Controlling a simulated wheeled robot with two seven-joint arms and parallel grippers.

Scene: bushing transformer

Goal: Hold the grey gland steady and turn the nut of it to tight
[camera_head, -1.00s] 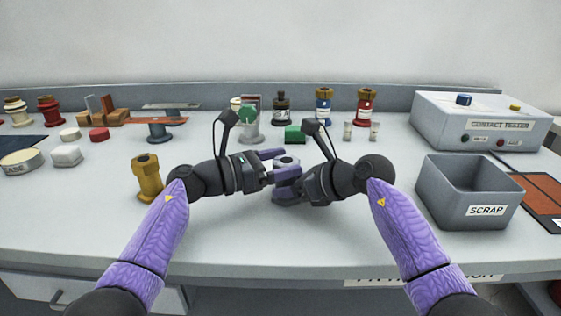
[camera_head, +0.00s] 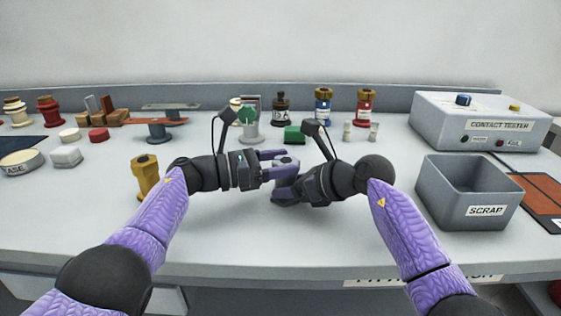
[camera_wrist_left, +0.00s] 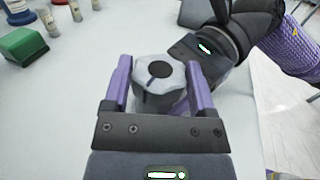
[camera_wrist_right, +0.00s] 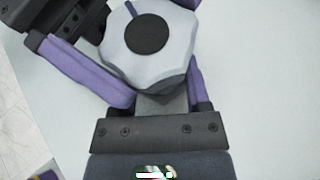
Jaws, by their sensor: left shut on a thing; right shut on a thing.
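The grey gland stands upright between my two grippers, its faceted nut (camera_head: 286,161) on top, with a dark round centre and a dark line on its top face. My left gripper (camera_head: 283,163) is shut on the nut, and in the left wrist view its purple fingers lie on both sides of the nut (camera_wrist_left: 157,78). My right gripper (camera_head: 286,189) is shut lower down on the gland's body. In the right wrist view its fingers sit below the nut (camera_wrist_right: 150,62), and part of the body (camera_wrist_right: 160,107) shows. The gland's foot is mostly hidden.
A brass-coloured fitting (camera_head: 146,176) stands left of my left gripper. The grey scrap bin (camera_head: 470,198) and contact tester (camera_head: 478,122) are at the right. The front of the table is clear.

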